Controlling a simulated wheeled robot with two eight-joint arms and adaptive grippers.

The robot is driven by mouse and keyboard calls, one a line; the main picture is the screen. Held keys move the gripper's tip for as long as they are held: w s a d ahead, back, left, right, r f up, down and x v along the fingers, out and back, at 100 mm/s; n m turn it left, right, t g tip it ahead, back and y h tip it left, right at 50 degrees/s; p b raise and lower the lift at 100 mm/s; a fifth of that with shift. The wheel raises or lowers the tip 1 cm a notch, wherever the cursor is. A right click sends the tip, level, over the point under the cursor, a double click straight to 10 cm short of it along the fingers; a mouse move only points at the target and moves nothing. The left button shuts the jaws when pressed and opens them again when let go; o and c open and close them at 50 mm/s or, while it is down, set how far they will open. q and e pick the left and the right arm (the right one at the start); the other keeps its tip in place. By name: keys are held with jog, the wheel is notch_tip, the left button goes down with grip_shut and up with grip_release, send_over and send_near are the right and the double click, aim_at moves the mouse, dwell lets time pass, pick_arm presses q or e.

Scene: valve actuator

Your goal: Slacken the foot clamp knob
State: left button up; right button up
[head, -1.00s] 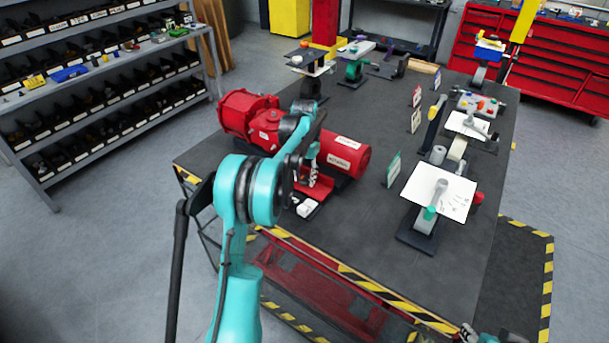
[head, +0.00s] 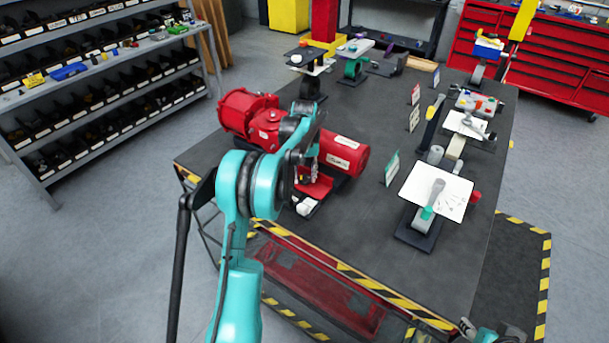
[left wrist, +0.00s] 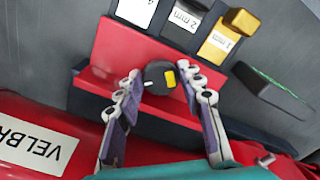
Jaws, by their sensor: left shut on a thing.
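The foot clamp knob (left wrist: 158,80) is round and black with a yellow mark on its right side in the left wrist view. It sits at the edge of a red foot plate (left wrist: 112,58). My left gripper (left wrist: 160,76) has one finger on each side of the knob and is shut on it. In the head view my left gripper (head: 309,172) is low at the front of the red valve actuator (head: 262,122), and the knob is hidden there. A teal and grey part at the bottom right edge seems to be my right gripper (head: 478,331), mostly cut off.
Labelled blocks, including a yellow one (left wrist: 222,40) and a 2 mm one (left wrist: 186,22), stand beyond the foot plate. A red labelled cylinder (head: 345,156) lies close beside my left gripper. Several fixtures line the right of the dark table (head: 350,240); its front middle is clear.

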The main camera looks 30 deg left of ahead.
aim_at(304, 178)
dwell(0.3)
pick_arm(q)
jog(key=o, duration=1.2)
jog(key=shift+c, duration=0.2)
jog(key=shift+r, duration=0.15)
jog(key=shift+r, duration=3.85)
